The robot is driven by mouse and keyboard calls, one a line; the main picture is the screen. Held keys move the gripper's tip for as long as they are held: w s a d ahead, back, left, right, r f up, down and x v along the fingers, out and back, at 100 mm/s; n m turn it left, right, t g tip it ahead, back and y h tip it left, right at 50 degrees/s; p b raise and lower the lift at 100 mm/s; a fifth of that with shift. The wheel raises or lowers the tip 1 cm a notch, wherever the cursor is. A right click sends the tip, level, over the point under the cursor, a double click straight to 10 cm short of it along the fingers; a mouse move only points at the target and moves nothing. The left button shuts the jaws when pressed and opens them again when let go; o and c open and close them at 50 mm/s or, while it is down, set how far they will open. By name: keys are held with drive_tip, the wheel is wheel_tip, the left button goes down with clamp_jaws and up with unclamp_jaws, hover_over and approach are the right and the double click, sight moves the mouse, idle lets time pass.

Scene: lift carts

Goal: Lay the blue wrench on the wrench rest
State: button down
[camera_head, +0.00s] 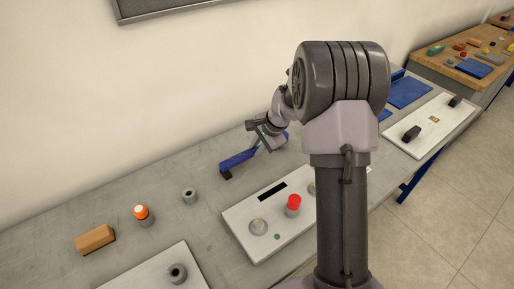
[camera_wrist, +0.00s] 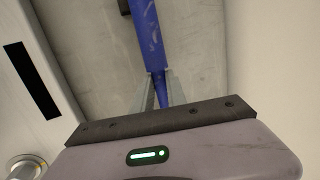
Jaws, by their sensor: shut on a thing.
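The blue wrench (camera_head: 238,160) is by the back of the grey bench, its dark end toward the lower left. My gripper (camera_head: 265,142) is shut on it from above. In the wrist view the wrench (camera_wrist: 148,38) runs up from between the fingers of my gripper (camera_wrist: 160,88). I cannot tell whether the wrench touches the bench or hangs just above it. A white board (camera_head: 438,121) at the right carries two black blocks (camera_head: 411,133) set apart, which look like the wrench rest. No wrench lies on them.
A white panel (camera_head: 246,218) with a black slot, round metal parts and a red-capped cylinder (camera_head: 293,204) stands in front of the wrench. A grey ring (camera_head: 190,196), orange-topped piece (camera_head: 141,213) and tan block (camera_head: 95,239) are left. Blue mats (camera_head: 408,92) lie behind the white board.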

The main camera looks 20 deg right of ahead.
drive_tip(key=shift+f+b, duration=0.6)
drive_tip(key=c, duration=1.3)
unclamp_jaws()
drive_tip(key=shift+o, duration=0.2)
drive_tip(key=p+v, duration=0.6)
drive_tip(key=v, duration=1.1)
drive_tip(key=shift+r, duration=0.2)
drive_tip(key=shift+s, duration=0.1)
drive_tip(key=s+a+r+n, duration=0.4)
drive_tip(key=s+a+r, duration=0.25)
drive_tip(key=a, duration=0.25)
drive_tip(key=s+a+r+n, duration=0.1)
drive_tip(key=s+a+n, duration=0.2)
drive_tip(key=s, duration=0.6)
drive_tip(key=s+a+r+n+t+b, duration=0.1)
drive_tip(key=s+a+n, duration=0.3)
drive_tip(key=s+a, duration=0.3)
drive_tip(key=shift+s+t, duration=0.3)
drive_tip(key=shift+s, duration=0.95)
